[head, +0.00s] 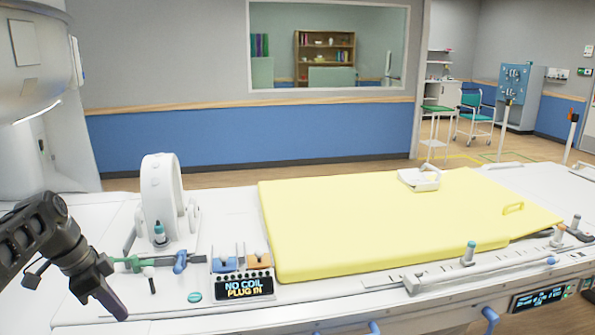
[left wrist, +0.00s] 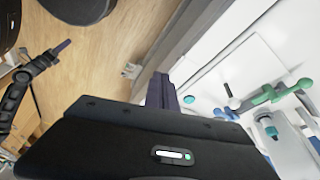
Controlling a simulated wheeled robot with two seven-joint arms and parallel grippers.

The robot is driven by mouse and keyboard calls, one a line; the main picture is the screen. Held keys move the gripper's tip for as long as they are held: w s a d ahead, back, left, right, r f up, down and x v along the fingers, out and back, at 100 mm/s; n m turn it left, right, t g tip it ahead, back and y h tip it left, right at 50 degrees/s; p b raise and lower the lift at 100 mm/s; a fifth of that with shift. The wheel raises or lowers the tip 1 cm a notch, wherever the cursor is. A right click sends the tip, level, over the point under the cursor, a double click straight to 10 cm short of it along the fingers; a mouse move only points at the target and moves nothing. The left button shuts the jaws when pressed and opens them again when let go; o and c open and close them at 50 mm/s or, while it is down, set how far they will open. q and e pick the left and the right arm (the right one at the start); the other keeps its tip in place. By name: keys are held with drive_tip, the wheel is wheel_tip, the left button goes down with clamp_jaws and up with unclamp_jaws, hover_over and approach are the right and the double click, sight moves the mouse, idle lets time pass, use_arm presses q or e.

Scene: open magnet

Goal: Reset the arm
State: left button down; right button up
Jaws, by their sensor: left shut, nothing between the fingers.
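My left gripper (head: 117,308) is at the lower left of the head view, by the near left end of the white table (head: 108,215). Its fingers are closed together, pointing down and to the right, with nothing between them. In the left wrist view the shut fingers (left wrist: 162,88) show beyond the dark gripper body, by the table's edge. The arm (head: 35,235) comes in bent from the left edge. My right gripper is not in view in the head view.
On the table stand a white ring-shaped coil (head: 162,195), green and blue handles (head: 180,262), a display reading "NO COIL PLUG IN" (head: 243,287) and a yellow pad (head: 380,225). A white scanner (head: 35,110) stands at left. Wood floor (left wrist: 120,45) lies beside the table.

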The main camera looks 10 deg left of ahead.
use_arm(q)
drive_tip(key=w+d+f+n, duration=0.15)
drive_tip(key=d+f, duration=0.25)
drive_tip(key=f, duration=0.4)
drive_tip(key=w+d+f+n, duration=0.1)
drive_tip(key=w+d+f, duration=0.3)
drive_tip(key=f, duration=0.5)
drive_tip(key=s+d+f+n+g+h, duration=0.1)
drive_tip(key=s+d+f+n, duration=0.25)
drive_tip(key=d+f, duration=0.95)
drive_tip(key=s+d+f+n, duration=0.3)
drive_tip(key=s+d+f, duration=0.3)
drive_tip(key=s, duration=0.5)
drive_tip(key=s+d+f+n, duration=0.2)
drive_tip(key=s+d+f, duration=0.5)
drive_tip(key=s+d, duration=0.2)
drive_tip(key=s, duration=0.2)
drive_tip(key=shift+s+d+n+g, duration=0.3)
drive_tip(key=shift+n+g, duration=0.1)
drive_tip(key=shift+f, duration=0.1)
